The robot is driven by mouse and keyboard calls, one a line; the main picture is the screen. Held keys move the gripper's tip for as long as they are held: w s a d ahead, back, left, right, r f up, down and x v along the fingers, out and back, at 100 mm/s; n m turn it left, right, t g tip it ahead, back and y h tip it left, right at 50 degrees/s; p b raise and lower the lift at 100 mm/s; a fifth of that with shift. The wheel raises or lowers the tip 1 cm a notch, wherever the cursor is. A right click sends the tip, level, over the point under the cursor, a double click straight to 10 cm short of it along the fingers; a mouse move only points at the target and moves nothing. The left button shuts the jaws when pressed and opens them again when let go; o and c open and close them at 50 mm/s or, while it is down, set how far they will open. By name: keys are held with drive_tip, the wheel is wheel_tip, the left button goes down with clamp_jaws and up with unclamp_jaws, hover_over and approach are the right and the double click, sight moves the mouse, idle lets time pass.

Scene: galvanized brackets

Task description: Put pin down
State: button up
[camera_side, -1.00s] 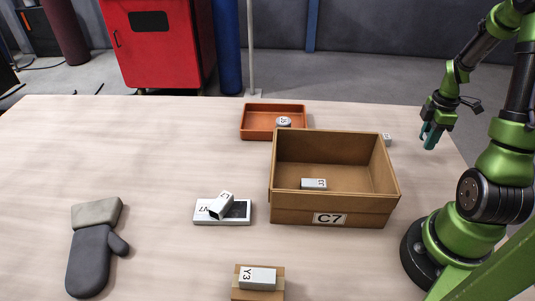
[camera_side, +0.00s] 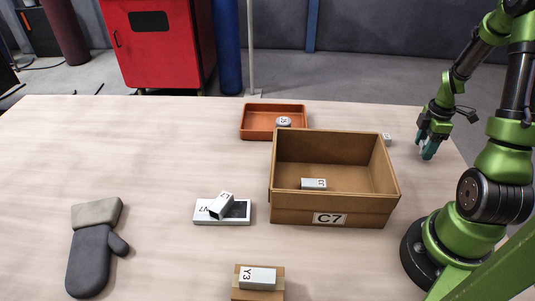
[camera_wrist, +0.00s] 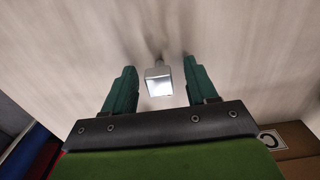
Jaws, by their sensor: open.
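My gripper (camera_side: 427,150) is over the right part of the table, to the right of the cardboard box. In the wrist view my gripper (camera_wrist: 158,82) has its two green fingers apart. A small grey metal piece with a bright square end (camera_wrist: 159,82) shows between them, with a gap on each side. A thin stem runs up from it. It may be the pin, but I cannot tell for sure, nor how far below the fingers it lies. In the side view no piece shows clearly between the fingers.
The cardboard box (camera_side: 335,218), labelled C7, holds a pale block (camera_side: 313,184). A small labelled piece (camera_side: 387,139) lies behind it. An orange tray (camera_side: 257,135) holds a round piece (camera_side: 284,122). A block (camera_side: 221,205) tilts on a flat device (camera_side: 204,218). A mitt (camera_side: 92,255) lies left.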

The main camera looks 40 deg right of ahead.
sight(426, 142)
wheel_tip(426, 142, up, 12)
drive_tip(key=w+a+r+m+t, duration=0.2)
drive_tip(key=w+a+r+m, duration=0.15)
drive_tip(key=a, duration=0.45)
drive_tip(key=w+a+r+m+t, duration=0.2)
drive_tip(key=w+a+r, duration=0.2)
drive_tip(key=a, duration=0.4)
drive_tip(key=s+a+r+m+t+y, duration=0.1)
drive_tip(key=a+r+m, duration=0.1)
drive_tip(key=a, duration=0.5)
drive_tip(key=s+a+r+m+t+y, duration=0.1)
drive_tip(key=s+a+r+m+t, duration=0.1)
drive_tip(key=a+m, duration=0.3)
drive_tip(key=a, duration=0.3)
drive_tip(key=shift+a, duration=0.3)
drive_tip(key=shift+m, duration=0.25)
